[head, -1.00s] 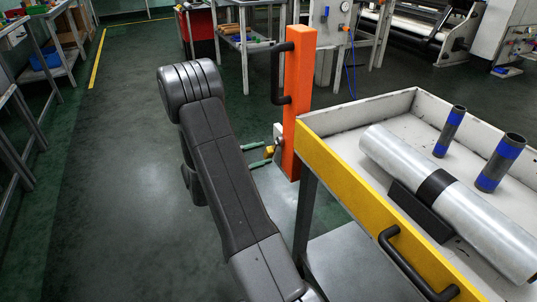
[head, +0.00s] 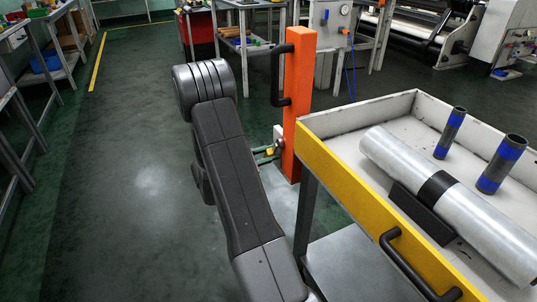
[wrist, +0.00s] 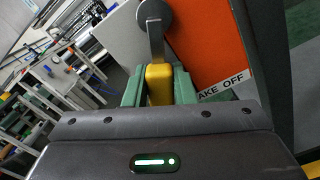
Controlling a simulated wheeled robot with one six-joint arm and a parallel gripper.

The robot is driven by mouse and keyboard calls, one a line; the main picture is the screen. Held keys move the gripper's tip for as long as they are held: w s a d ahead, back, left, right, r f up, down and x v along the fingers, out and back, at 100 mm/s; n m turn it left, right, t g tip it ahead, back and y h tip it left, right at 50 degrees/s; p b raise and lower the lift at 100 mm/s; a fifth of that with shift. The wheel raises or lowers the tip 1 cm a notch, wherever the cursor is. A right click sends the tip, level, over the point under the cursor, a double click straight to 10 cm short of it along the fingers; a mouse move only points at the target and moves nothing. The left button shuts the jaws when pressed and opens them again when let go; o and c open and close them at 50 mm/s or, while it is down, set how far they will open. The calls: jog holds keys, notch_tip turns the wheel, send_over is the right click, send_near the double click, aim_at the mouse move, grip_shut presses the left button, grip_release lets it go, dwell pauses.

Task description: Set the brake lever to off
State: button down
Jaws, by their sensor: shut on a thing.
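The brake lever shows in the wrist view as a grey bar with a yellow grip (wrist: 158,84), hanging from a round grey pivot (wrist: 154,14). A white label (wrist: 222,86) reading "AKE OFF", its start hidden, is on the orange face right of the grip. My gripper (wrist: 158,92) has green fingers on both sides of the yellow grip and is shut on it. In the head view my gripper (head: 267,154) is small beside the orange post (head: 297,90), and the lever is mostly hidden by the fingers.
A cart with a yellow front (head: 365,205) stands close to the right of the post, holding a film roll (head: 465,220) and two blue-banded tubes. A black handle (head: 278,75) juts from the post above the lever. The floor left of my arm is clear.

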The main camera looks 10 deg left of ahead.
aim_at(286, 160)
jog(key=n+p, duration=0.2)
jog(key=s+d+n+p, duration=0.1)
jog(key=n+p, duration=0.1)
jog(key=s+n+p, duration=0.1)
jog(key=p, duration=0.1)
jog(key=shift+s+d+f+n, duration=0.15)
jog(key=shift+d+n, duration=0.1)
jog(key=shift+n, duration=0.15)
jog(key=shift+s+d+n+p, duration=0.25)
jog(key=shift+s+n+p, duration=0.1)
jog(key=shift+n+p, duration=0.5)
jog(key=shift+s+d+n+p, duration=0.2)
jog(key=shift+s+n+p, duration=0.15)
jog(key=shift+n+p, duration=0.5)
jog(key=shift+s+d+n+p, duration=0.3)
jog(key=shift+n+p, duration=0.3)
jog(key=shift+n, duration=0.4)
jog(key=c, duration=1.2)
grip_release()
jog(key=shift+s+a, duration=0.1)
jog(key=shift+a, duration=0.05)
jog(key=v, duration=1.3)
jog(key=shift+s+a+p, duration=0.2)
jog(key=shift+s+p, duration=0.05)
jog(key=shift+p, duration=0.15)
